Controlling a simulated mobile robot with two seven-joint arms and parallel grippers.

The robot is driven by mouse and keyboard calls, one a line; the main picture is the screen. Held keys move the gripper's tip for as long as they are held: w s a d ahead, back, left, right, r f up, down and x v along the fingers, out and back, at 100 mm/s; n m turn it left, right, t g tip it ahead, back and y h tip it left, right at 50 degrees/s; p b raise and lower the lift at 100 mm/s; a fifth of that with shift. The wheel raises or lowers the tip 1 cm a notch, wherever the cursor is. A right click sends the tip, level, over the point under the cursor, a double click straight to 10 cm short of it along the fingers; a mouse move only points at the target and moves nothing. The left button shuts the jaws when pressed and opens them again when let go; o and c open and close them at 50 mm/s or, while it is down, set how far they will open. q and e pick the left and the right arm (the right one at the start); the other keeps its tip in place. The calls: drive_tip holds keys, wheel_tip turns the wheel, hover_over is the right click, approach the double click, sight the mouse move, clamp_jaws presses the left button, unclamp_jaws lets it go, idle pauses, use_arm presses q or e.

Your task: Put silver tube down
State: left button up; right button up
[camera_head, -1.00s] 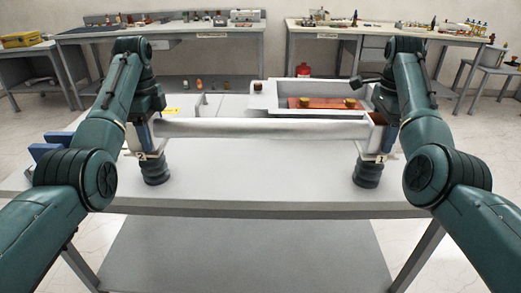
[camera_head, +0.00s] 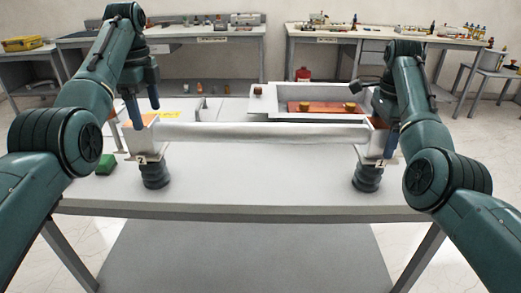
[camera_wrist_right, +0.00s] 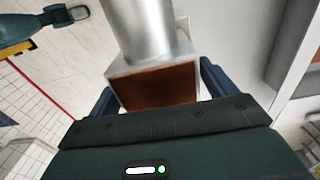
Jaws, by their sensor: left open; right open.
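The silver tube (camera_head: 262,136) lies level across two dark ribbed posts, the left post (camera_head: 155,174) marked 2 and the right post (camera_head: 367,176) marked 1. Its white end blocks, with brown end faces, sit on top of the posts. My left gripper (camera_head: 143,112) is open and empty, with its blue fingers just above and beside the left end block. My right gripper (camera_head: 381,142) is open at the right end block. In the right wrist view its fingers (camera_wrist_right: 157,88) stand on either side of the block, which hides part of them.
A grey tray (camera_head: 310,112) with a red-brown piece stands behind the tube at the right. The front of the table (camera_head: 260,190) is clear. Cluttered workbenches stand at the back.

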use_arm(q)
drive_tip(key=shift+r, duration=0.15)
use_arm(e)
wheel_tip(320, 180, up, 8)
drive_tip(key=shift+f, duration=0.25)
